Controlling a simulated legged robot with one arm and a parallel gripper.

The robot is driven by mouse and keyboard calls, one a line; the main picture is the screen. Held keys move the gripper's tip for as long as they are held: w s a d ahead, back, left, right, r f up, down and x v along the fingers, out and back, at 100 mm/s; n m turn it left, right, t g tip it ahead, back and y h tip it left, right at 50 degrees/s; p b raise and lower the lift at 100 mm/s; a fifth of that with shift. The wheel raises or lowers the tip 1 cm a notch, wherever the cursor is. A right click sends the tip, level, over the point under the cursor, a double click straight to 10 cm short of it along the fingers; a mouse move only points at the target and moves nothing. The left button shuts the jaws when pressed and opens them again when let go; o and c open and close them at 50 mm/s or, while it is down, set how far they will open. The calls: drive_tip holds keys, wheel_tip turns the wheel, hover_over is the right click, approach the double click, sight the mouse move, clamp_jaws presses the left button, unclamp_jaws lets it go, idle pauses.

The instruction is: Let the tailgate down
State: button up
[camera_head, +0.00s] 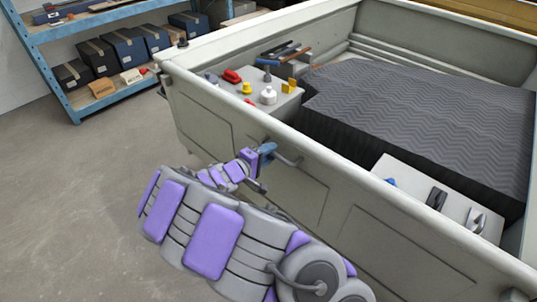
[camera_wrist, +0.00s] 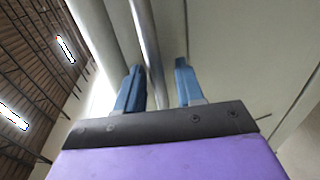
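The tailgate (camera_head: 250,130) is the pale grey-green near panel of a truck bed, and it stands upright. A metal bar handle (camera_head: 288,161) sticks out from its outer face. My gripper (camera_head: 268,150) is at the left end of this handle, just outside the panel. In the wrist view the two blue fingers of my gripper (camera_wrist: 158,66) are apart. The silver handle bar (camera_wrist: 147,45) runs between them, closer to the left finger. Whether a finger touches the bar I cannot tell. Part of the handle is hidden behind my gripper in the head view.
The truck bed holds a dark ridged mat (camera_head: 420,110), a grey board with small coloured items (camera_head: 245,97) and a pale board with tools (camera_head: 455,205). A blue shelf with boxes (camera_head: 75,108) stands at the back left. The concrete floor (camera_head: 80,200) at left is clear.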

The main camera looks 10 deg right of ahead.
drive_tip(key=shift+w+d, duration=0.15)
drive_tip(key=shift+d, duration=0.75)
drive_tip(key=shift+a, duration=0.4)
drive_tip(key=c, duration=0.5)
clamp_jaws()
